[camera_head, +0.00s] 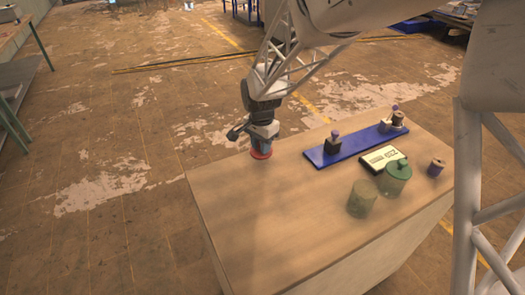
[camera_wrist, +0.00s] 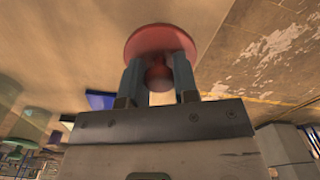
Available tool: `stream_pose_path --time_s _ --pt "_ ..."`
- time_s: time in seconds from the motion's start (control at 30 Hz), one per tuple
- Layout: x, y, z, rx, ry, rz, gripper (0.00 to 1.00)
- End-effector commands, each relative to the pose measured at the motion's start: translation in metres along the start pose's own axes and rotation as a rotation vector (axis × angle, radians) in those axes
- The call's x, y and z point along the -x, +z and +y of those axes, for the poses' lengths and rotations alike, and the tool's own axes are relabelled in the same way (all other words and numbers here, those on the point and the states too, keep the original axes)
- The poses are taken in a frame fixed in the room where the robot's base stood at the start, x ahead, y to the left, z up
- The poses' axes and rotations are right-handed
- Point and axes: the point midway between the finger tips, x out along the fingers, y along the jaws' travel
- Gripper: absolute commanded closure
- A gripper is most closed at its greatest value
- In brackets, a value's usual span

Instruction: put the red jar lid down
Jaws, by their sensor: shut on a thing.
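The red jar lid (camera_head: 261,154) is a round disc with a knob, near the back left edge of the wooden table. My gripper (camera_head: 262,144) is shut on its knob from above. In the wrist view the lid (camera_wrist: 158,40) shows beyond the two fingers of my gripper (camera_wrist: 158,76), with the knob between them. I cannot tell whether the lid touches the tabletop. A translucent green jar without a lid (camera_head: 362,200) and a green jar with a green knobbed lid (camera_head: 397,177) stand at the right of the table.
A blue board (camera_head: 340,151) bears a dark knobbed block (camera_head: 333,145) and other small parts at its right end. A display box (camera_head: 383,159) and a purple spool (camera_head: 436,168) are near the jars. The table's (camera_head: 265,225) left and front are clear.

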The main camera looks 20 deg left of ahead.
Motion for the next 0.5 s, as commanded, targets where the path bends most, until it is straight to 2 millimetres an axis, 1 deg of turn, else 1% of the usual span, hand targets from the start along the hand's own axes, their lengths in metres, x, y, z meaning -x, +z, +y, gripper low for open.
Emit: stream_pose_path --time_s 0.23,0.5 --pt "-0.004 0.000 0.000 0.000 0.001 -0.001 0.95" --pt "-0.029 0.000 0.000 0.000 0.001 -0.001 0.95"
